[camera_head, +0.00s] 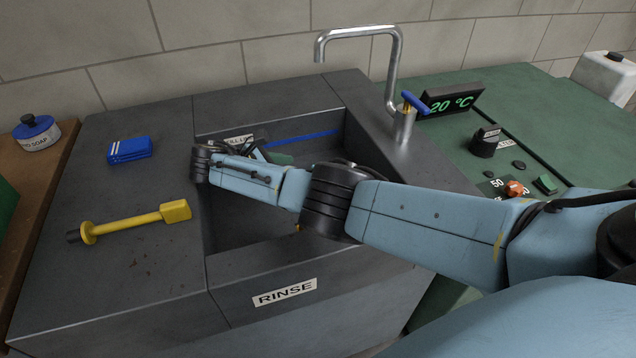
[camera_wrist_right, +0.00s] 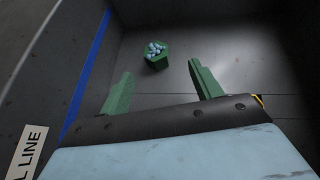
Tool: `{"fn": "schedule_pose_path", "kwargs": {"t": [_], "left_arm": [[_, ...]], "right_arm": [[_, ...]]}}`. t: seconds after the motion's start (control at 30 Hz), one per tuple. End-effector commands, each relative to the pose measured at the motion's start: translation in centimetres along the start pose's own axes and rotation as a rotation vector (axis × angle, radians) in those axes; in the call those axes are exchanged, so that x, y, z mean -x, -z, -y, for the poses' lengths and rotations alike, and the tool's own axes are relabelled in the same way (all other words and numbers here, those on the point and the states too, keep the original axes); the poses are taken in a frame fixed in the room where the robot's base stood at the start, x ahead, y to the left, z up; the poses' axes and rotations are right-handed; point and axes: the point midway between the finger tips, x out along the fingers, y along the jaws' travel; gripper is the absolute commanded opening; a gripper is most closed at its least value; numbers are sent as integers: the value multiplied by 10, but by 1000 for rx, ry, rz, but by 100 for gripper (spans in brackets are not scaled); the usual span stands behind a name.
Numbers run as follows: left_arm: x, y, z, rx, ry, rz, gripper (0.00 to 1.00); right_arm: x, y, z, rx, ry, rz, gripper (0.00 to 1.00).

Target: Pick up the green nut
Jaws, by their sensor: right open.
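The green nut (camera_wrist_right: 157,65) lies on the dark floor of the rinse basin in the right wrist view. It looks six-sided, and several small pale blue pieces fill or cover its middle. My right gripper (camera_wrist_right: 160,72) is open, with its two green fingers apart and nothing between them. The nut shows beyond the fingertips, between their lines and apart from them. In the head view my right arm reaches into the basin, and the right gripper (camera_head: 279,158) is partly hidden by the wrist. The nut cannot be made out there. My left gripper is not in view.
The grey basin wall (camera_head: 268,98) surrounds the gripper, with a blue fill line (camera_head: 302,138) inside. A metal tap (camera_head: 396,70) stands at the back right. A yellow-handled tool (camera_head: 130,222) and a blue block (camera_head: 130,150) lie on the left counter.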

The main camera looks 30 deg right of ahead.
Motion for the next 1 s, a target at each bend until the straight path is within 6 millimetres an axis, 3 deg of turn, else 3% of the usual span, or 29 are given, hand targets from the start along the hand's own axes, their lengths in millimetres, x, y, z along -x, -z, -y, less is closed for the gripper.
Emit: {"fn": "schedule_pose_path", "kwargs": {"t": [0.27,0.63,1.0], "left_arm": [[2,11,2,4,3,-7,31],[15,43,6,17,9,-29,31],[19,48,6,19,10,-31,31]], "right_arm": [[-26,0,-1,-1,2,1,64],[-68,-3,-6,0,2,1,64],[-75,-4,-6,0,0,0,61]]}}
